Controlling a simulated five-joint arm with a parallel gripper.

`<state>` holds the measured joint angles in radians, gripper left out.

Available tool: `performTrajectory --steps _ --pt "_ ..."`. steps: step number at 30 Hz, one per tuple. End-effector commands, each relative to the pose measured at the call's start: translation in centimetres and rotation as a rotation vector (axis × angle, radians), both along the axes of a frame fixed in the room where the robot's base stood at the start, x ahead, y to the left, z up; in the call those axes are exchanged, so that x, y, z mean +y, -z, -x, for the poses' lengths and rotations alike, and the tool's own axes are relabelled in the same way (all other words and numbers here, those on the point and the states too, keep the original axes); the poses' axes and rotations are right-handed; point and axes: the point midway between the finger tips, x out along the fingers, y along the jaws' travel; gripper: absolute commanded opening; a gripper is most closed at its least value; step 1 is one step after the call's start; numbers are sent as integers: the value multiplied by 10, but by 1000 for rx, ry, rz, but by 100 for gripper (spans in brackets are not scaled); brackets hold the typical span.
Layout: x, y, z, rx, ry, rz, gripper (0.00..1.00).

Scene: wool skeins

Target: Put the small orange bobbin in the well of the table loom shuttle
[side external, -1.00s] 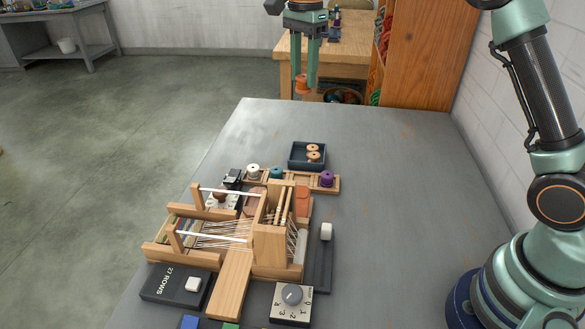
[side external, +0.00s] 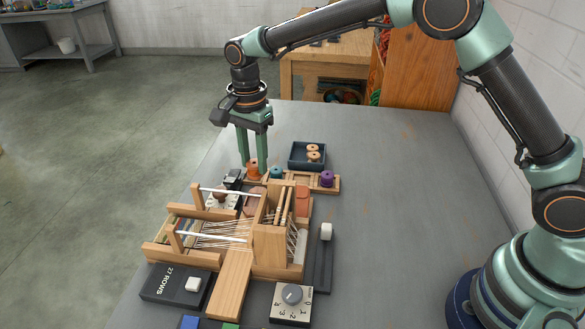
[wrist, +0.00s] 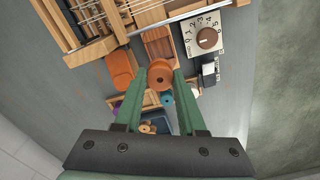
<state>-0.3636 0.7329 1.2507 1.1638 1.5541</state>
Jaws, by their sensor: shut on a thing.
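My gripper (side external: 253,162) is shut on the small orange bobbin (side external: 253,170), which hangs upright between the fingertips. In the side view it is over the left end of the wooden bobbin rack (side external: 335,185), covering the place of the white bobbin. The bobbin also shows between the fingers in the wrist view (wrist: 161,74). Its height above the things below is hard to judge. A brown wooden piece (wrist: 157,42), possibly the shuttle, lies beyond it beside the loom; I cannot make out its well clearly. The wooden table loom (side external: 272,245) stands nearer the side camera.
Teal (side external: 276,172) and purple (side external: 327,178) bobbins sit in the rack. A dark tray (side external: 294,160) with two tan bobbins is behind it. A salmon block (wrist: 120,70) and a dial box (wrist: 205,36) flank the brown piece. The table's right side is clear.

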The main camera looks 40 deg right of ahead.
Motion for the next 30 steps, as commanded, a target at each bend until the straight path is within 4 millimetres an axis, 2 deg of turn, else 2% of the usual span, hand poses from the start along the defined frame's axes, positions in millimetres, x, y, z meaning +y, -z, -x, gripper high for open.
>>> performTrajectory --steps 4,17,30 --pt "7 10 3 0 -14 0 0" --pt "6 48 4 1 -13 0 0" --pt "6 47 3 -1 -13 0 0"
